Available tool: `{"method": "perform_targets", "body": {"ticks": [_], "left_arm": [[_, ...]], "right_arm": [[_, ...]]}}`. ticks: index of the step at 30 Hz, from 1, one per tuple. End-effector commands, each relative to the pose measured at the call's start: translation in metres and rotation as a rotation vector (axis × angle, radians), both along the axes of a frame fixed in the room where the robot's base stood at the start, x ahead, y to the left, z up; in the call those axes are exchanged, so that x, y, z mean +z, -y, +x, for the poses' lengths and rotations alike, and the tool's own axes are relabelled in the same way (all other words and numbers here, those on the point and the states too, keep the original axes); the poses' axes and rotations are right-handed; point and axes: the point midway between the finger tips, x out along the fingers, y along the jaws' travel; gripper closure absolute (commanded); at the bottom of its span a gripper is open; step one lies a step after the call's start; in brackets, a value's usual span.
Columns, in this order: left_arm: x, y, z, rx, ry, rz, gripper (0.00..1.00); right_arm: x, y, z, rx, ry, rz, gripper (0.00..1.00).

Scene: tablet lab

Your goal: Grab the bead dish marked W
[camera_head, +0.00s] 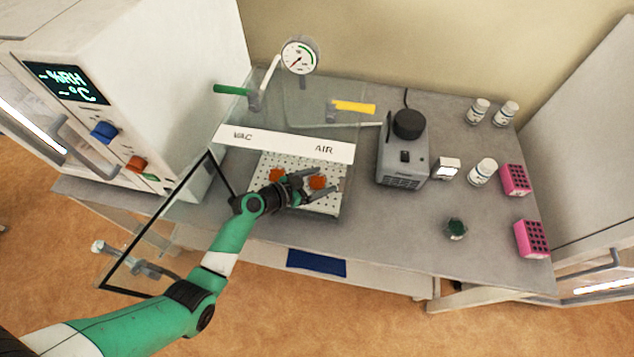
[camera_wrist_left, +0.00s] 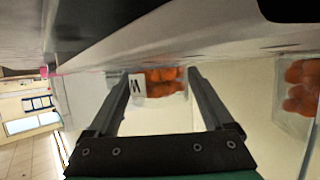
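A clear dish of orange beads (camera_head: 317,183) stands on the perforated plate (camera_head: 338,205) inside the open vacuum chamber. In the left wrist view this dish (camera_wrist_left: 165,84) carries a white label with a letter, seen turned, that fits W. My left gripper (camera_head: 322,184) is open, with one finger on each side of the dish; I cannot tell whether they touch it. A second dish of orange beads (camera_head: 277,175) stands to the left on the plate, and it also shows at the right of the left wrist view (camera_wrist_left: 300,88). My right gripper is not in view.
The chamber's white top bar (camera_head: 285,143), labelled VAC and AIR, runs close above the gripper. The glass door (camera_head: 160,225) hangs open at the left. A grey device (camera_head: 403,150), white jars (camera_head: 483,172) and pink racks (camera_head: 531,239) stand to the right.

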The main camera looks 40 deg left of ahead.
Motion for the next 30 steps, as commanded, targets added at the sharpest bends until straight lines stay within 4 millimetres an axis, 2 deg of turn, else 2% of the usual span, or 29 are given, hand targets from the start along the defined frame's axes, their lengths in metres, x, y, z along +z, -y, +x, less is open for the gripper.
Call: {"method": "perform_targets", "body": {"ticks": [1, 11, 19, 23, 27, 30], "left_arm": [[0.0, 0.0, 0.0, 0.0, 0.0, 0.0, 0.25], [0.0, 0.0, 0.0, 0.0, 0.0, 0.0, 0.85], [0.002, 0.0, 0.0, 0.0, 0.001, 0.001, 0.85], [0.011, 0.0, 0.0, 0.0, 0.002, 0.002, 0.85], [0.039, 0.0, 0.0, -0.001, 0.005, 0.003, 0.85], [0.063, 0.006, -0.021, 0.001, 0.004, 0.003, 0.85]], "right_arm": [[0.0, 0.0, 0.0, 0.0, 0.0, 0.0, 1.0], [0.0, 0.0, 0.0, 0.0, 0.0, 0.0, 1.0], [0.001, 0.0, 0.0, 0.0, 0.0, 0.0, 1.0], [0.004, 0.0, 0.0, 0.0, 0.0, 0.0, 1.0], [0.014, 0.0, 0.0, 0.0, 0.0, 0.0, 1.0], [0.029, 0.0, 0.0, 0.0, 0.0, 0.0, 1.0]]}}
